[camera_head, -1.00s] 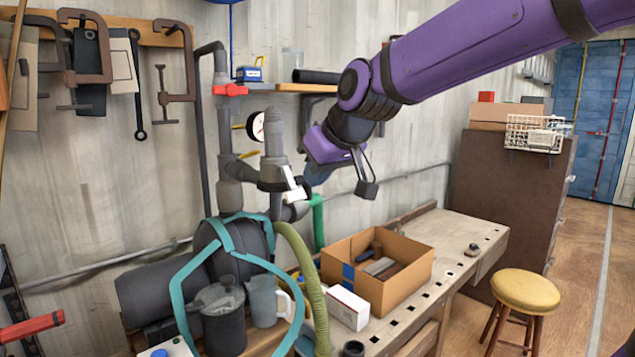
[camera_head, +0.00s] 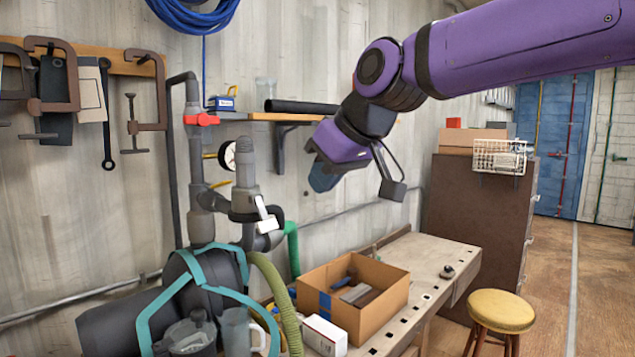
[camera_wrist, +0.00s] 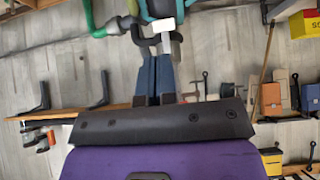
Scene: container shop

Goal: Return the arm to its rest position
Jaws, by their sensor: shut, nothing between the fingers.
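My purple arm (camera_head: 520,50) reaches in from the upper right in the head view. My gripper (camera_head: 322,180) hangs at its end, above the cardboard box and in front of the wall. Its blue-grey fingers are partly hidden behind the purple wrist. In the wrist view the two fingers of my gripper (camera_wrist: 154,62) lie side by side, shut, with nothing seen held.
A workbench (camera_head: 440,262) carries an open cardboard box (camera_head: 375,318) with tools and a white box (camera_head: 324,336). Pipes with a gauge (camera_head: 228,155) stand left. A shelf (camera_head: 290,117) is behind my wrist. A yellow stool (camera_head: 501,311) stands right, by a brown cabinet (camera_head: 475,220).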

